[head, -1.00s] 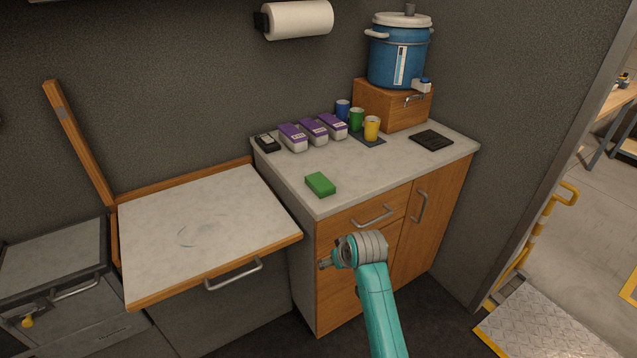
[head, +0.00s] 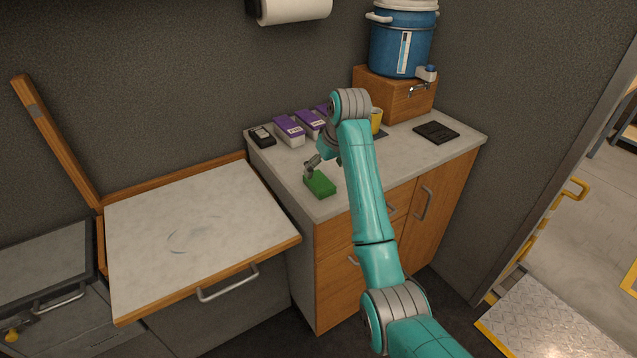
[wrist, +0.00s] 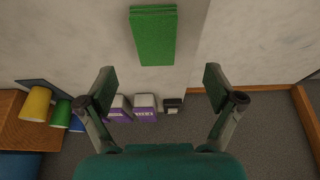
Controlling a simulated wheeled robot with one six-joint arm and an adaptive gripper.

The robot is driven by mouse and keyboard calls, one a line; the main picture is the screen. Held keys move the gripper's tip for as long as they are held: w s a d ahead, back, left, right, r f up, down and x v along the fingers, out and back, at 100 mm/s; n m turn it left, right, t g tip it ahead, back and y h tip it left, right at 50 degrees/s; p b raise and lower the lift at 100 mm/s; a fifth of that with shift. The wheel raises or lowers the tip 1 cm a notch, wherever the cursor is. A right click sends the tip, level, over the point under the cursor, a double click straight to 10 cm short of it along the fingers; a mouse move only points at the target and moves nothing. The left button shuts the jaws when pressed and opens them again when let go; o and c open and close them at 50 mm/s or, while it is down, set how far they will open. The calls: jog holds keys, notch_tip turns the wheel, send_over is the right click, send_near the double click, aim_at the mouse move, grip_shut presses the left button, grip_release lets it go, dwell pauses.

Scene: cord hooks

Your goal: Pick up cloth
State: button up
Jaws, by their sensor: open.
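The cloth (head: 321,185) is a green folded block lying on the counter near its front left edge. It also shows at the top middle of the wrist view (wrist: 153,36). My gripper (head: 312,166) is above the counter at the far side of the cloth. In the wrist view my gripper (wrist: 160,88) has its two fingers wide apart with nothing between them, and the cloth lies beyond the fingertips, in line with the gap. In the head view the gripper looks small and partly overlaps the cloth's far edge; I cannot tell its exact height.
Purple-and-white boxes (head: 289,130) and a small black device (head: 261,136) stand behind. A yellow cup (head: 376,120) is partly hidden by my arm. A blue pot (head: 400,48) stands on a wooden box (head: 408,98). A black pad (head: 436,132) lies at right. The lower left worktop (head: 200,225) is clear.

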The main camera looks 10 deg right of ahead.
aim_at(320, 182)
jog(key=x, duration=0.7)
jog(key=shift+w+d+f, duration=0.1)
jog(key=shift+w+d, duration=0.1)
jog(key=shift+w, duration=0.15)
jog(key=shift+w+f, duration=0.15)
jog(key=shift+f, duration=0.25)
jog(key=shift+f, duration=0.25)
jog(key=c, duration=1.2)
